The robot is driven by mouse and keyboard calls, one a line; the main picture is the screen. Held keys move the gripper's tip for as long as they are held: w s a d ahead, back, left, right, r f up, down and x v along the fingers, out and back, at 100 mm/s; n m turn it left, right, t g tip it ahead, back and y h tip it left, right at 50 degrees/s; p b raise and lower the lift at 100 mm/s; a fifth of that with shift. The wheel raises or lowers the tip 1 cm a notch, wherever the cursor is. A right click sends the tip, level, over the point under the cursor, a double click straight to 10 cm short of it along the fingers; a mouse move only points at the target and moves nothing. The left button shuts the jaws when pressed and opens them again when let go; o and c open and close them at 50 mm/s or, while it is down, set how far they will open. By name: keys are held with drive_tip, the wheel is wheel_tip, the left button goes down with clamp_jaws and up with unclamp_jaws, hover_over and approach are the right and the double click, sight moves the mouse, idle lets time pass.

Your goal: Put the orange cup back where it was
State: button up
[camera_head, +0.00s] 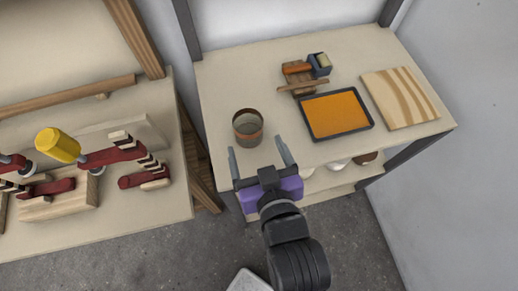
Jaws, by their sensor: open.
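A round cup (248,127) with a brownish-orange rim and a greyish inside stands upright near the left front of the right-hand table (228,75). It is the only cup-like thing on this tabletop, and its colour looks more brown-grey than plain orange. My gripper (258,156) is open and empty, with its two pale fingers spread just in front of the cup and pointing toward it. The cup is beyond the fingertips, and I see no contact. The height of the fingers above the table is hard to tell.
A dark-rimmed tray (345,131) with an orange inside lies right of the cup. Behind it are small wooden pieces and a tape dispenser (319,65). A striped board (400,98) lies at right. Clamps (112,156) lie on the left bench. White bowls show on the lower shelf.

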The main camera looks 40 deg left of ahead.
drive_tip(key=shift+s+d+r, duration=0.1)
drive_tip(key=shift+s+d, duration=0.05)
drive_tip(key=shift+d, duration=0.05)
drive_tip(key=shift+d, duration=0.1)
drive_tip(key=s+d+f+m+t+h, duration=0.2)
drive_tip(key=d+m, duration=0.1)
drive_tip(key=d, duration=0.8)
drive_tip(key=s+d+f+m+t+h, duration=0.2)
drive_tip(key=d+h, duration=0.1)
drive_tip(key=d, duration=0.7)
drive_tip(key=s+d+r+m+t+h, duration=0.1)
drive_tip(key=s+d+r+m+h, duration=0.1)
drive_tip(key=s+d, duration=0.4)
drive_tip(key=s+d+r+m+t+h, duration=0.1)
drive_tip(key=s+d+r+m+h, duration=0.2)
drive_tip(key=s+d, duration=0.3)
drive_tip(key=shift+d+r, duration=0.4)
drive_tip(key=shift+d, duration=0.15)
